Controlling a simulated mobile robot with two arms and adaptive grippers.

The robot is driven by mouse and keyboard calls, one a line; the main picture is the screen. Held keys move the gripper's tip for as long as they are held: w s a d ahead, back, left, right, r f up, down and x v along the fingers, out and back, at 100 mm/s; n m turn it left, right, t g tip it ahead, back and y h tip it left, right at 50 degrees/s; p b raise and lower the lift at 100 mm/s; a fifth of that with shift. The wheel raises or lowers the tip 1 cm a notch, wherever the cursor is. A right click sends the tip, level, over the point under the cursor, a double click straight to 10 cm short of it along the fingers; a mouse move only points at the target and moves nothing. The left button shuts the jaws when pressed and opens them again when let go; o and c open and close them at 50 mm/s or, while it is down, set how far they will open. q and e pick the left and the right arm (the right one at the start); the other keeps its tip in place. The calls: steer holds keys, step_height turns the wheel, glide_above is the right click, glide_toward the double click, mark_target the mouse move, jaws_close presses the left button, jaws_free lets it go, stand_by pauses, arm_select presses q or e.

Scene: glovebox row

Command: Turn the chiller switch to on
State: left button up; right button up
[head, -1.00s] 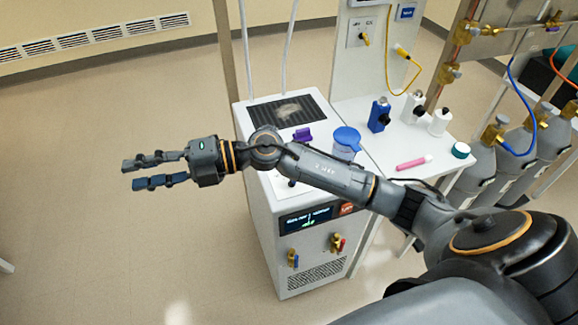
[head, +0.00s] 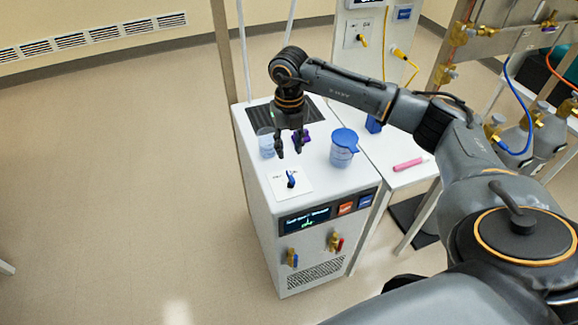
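The chiller (head: 262,215) is a white cabinet with a lit display on its front. Its switch (head: 291,179) is a small dark blue lever on a white plate on the cabinet top, near the front edge. The lever looks roughly upright on the plate; the plate's lettering is too small to read. My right gripper (head: 290,154) points down just behind and above the switch in the picture. Its fingers are apart with nothing between them, and it appears not to touch the switch. My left gripper is out of view.
A clear cup (head: 266,143) and a purple object (head: 306,136) stand close to my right gripper. A blue-lidded jar (head: 342,152) stands right of it. A pink marker (head: 408,164) lies on the white side table. The floor at left is clear.

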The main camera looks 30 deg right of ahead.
mark_target(289, 173)
step_height(289, 173, down, 9)
steer(key=shift+p, duration=0.95)
jaws_close()
